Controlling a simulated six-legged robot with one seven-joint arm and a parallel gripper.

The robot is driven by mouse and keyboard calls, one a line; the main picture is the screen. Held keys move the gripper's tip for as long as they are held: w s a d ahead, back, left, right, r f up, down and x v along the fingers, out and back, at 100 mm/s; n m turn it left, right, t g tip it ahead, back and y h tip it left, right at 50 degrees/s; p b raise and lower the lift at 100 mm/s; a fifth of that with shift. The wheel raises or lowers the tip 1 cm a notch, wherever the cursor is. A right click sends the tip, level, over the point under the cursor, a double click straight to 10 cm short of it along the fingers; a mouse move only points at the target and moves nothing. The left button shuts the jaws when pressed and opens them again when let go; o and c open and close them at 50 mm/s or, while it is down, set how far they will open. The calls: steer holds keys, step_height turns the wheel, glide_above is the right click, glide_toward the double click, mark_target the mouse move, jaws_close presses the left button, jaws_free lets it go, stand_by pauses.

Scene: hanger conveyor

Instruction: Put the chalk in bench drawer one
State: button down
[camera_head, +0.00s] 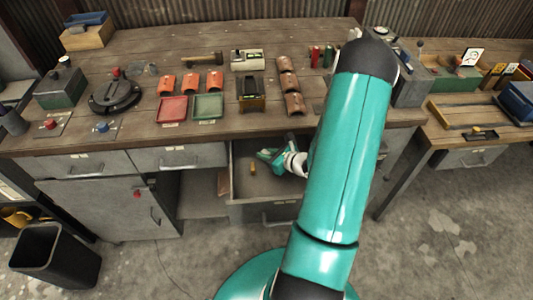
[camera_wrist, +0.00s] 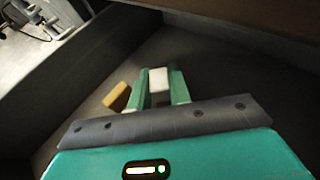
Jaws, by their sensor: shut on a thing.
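My gripper (camera_head: 268,155) is inside an open bench drawer (camera_head: 262,210), low over its floor. In the wrist view my gripper (camera_wrist: 160,88) is shut on a small white block, the chalk (camera_wrist: 159,79), which sits between the two green fingers. Whether the chalk touches the drawer floor I cannot tell. The chalk cannot be made out in the head view. The drawer's walls also show in the wrist view (camera_wrist: 95,62). The drawer's number is too small to read.
A small yellow-brown piece (camera_head: 252,168) lies in the drawer, left of my fingers; it also shows in the wrist view (camera_wrist: 117,96). Two closed drawers (camera_head: 85,165) are to the left. The bench top (camera_head: 215,135) above holds trays and tools. A black bin (camera_head: 55,258) stands at lower left.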

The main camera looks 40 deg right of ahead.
steer(key=shift+f, duration=0.6)
steer(key=c, duration=1.3)
jaws_free()
steer(key=shift+r, duration=0.15)
